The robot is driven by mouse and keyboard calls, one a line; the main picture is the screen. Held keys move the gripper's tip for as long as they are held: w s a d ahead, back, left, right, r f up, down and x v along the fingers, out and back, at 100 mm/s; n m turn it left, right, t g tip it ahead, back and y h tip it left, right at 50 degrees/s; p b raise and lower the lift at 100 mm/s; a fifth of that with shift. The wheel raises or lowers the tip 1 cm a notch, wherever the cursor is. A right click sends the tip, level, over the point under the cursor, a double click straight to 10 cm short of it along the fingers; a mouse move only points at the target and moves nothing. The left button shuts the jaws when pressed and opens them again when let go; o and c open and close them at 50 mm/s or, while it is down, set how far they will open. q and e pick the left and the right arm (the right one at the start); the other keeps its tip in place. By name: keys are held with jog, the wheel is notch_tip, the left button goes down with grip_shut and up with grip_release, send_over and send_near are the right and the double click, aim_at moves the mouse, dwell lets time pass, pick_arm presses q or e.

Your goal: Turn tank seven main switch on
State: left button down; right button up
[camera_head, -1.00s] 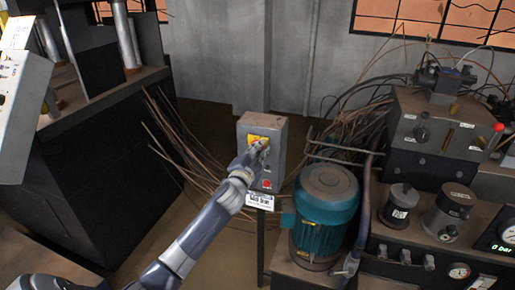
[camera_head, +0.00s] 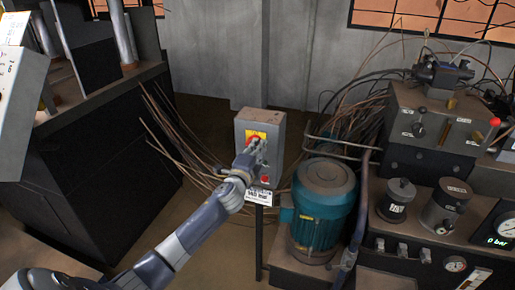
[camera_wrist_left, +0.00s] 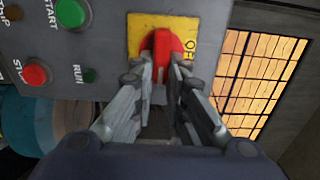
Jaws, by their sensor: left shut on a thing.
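The grey switch box (camera_head: 272,128) stands on a post near the middle of the head view. It carries a yellow plate with a red rotary knob (camera_head: 254,138). In the wrist view the knob (camera_wrist_left: 162,45) sits on the yellow plate (camera_wrist_left: 140,27), with letters like "OF" at its right edge. My left gripper (camera_head: 255,148) is at the box front, and its fingers (camera_wrist_left: 167,72) are closed around the knob's handle. The fingers hide the handle's lower part. My right gripper is in neither view.
Beside the knob are a green START button (camera_wrist_left: 72,13) and a red stop button (camera_wrist_left: 35,73). A label plate (camera_head: 258,196) hangs below the box. A teal motor (camera_head: 323,205) and a hydraulic unit (camera_head: 425,130) stand to the right. Loose cables lie behind.

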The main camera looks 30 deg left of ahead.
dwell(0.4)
pick_arm(q)
jog(key=c, duration=1.6)
grip_release()
jog(key=shift+s, duration=0.1)
jog(key=v, duration=1.1)
jog(key=shift+s+d, duration=0.2)
jog(key=shift+s, duration=0.2)
